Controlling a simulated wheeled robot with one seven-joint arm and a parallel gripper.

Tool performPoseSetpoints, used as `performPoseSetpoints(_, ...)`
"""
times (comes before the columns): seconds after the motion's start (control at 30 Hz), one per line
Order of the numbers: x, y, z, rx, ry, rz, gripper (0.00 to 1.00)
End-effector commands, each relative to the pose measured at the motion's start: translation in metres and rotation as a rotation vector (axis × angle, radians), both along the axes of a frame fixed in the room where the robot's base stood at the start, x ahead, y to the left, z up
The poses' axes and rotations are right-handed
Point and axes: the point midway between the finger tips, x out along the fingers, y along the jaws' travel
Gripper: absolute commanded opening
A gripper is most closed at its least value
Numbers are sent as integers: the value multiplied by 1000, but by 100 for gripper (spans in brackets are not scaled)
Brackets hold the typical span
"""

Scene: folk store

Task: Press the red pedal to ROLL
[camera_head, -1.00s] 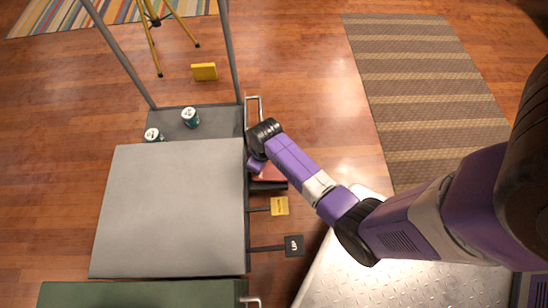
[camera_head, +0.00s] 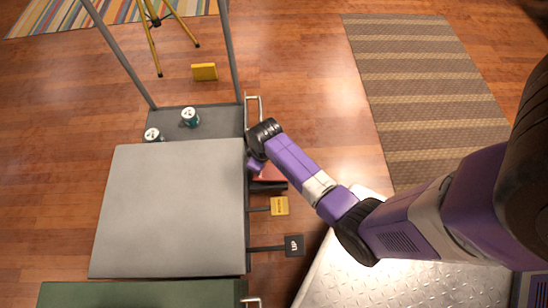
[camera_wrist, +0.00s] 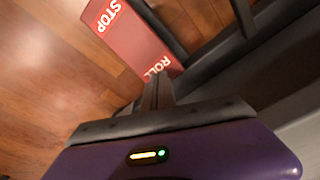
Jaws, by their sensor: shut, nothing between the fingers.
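The red pedal (camera_wrist: 130,40) fills the upper part of the wrist view, with STOP in white at its upper left end and ROLL at its lower right end. My gripper (camera_wrist: 157,82) is shut and empty, its fingertips right at the ROLL end; I cannot tell whether they touch it. In the head view a bit of the red pedal (camera_head: 272,173) shows beside the cart's right edge, partly hidden by my arm. My gripper itself is hidden there below my wrist.
The grey cart top (camera_head: 172,205) lies left of my arm. A yellow pedal (camera_head: 279,206) and a black UP pedal (camera_head: 294,245) stick out below the red one. Two cans (camera_head: 189,117) stand on the cart's back part. A metal plate (camera_head: 360,275) lies at lower right.

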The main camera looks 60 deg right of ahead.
Motion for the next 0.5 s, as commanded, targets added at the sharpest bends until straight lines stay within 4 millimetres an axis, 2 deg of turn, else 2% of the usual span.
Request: performPoseSetpoints(0.5,0,0,-4,0,0,0,0)
